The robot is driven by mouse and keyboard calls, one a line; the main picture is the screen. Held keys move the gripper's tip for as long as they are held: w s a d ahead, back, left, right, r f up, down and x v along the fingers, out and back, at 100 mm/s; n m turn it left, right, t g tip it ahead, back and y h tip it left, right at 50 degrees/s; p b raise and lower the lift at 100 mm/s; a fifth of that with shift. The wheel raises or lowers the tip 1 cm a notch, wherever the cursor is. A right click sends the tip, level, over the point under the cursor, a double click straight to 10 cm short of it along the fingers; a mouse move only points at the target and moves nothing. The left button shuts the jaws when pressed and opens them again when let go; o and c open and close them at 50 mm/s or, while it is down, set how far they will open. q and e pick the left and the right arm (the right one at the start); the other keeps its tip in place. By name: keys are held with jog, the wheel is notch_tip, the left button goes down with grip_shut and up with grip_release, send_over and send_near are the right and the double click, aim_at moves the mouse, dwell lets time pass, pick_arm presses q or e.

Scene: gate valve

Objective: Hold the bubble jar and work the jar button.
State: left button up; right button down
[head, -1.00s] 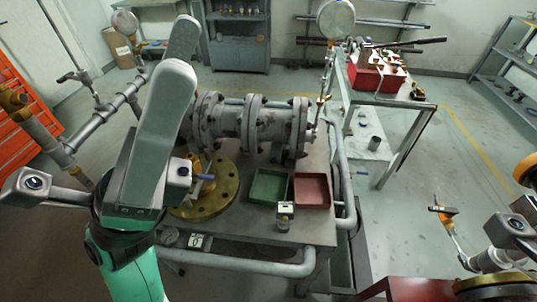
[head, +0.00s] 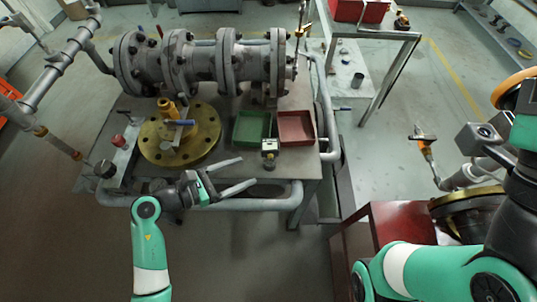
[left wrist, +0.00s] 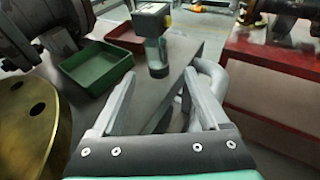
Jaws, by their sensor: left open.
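A small device that looks like the bubble jar (head: 269,152) stands upright near the front edge of the grey table, just in front of the red and green trays. It has a pale box-shaped head over a darker round body, and it also shows in the left wrist view (left wrist: 156,50). I cannot make out its button. My left gripper (head: 241,172) is open and empty at the table's front edge, left of the jar and apart from it. In the left wrist view the jar is beyond the fingers (left wrist: 158,88). My right arm is at the lower right; its fingers do not show.
A green tray (head: 251,127) and a red tray (head: 296,127) lie behind the jar. A brass flange (head: 205,138) is to the left, with a large grey valve pipe (head: 205,62) behind. A grey rail (head: 270,198) runs along the table's front. A red cabinet (head: 400,220) stands at right.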

aim_at(264, 163)
pick_arm(q)
jog(key=b+x, duration=0.3)
jog(key=x, duration=0.1)
jog(key=f+b+x, duration=0.1)
jog(key=b+x, duration=0.2)
jog(key=x, duration=0.1)
jog(key=shift+w+f, duration=0.1)
jog(key=shift+w, duration=0.15)
jog(key=shift+w+d, duration=0.3)
jog(key=shift+d, duration=0.1)
jog(key=c, duration=0.9)
dwell(1.2)
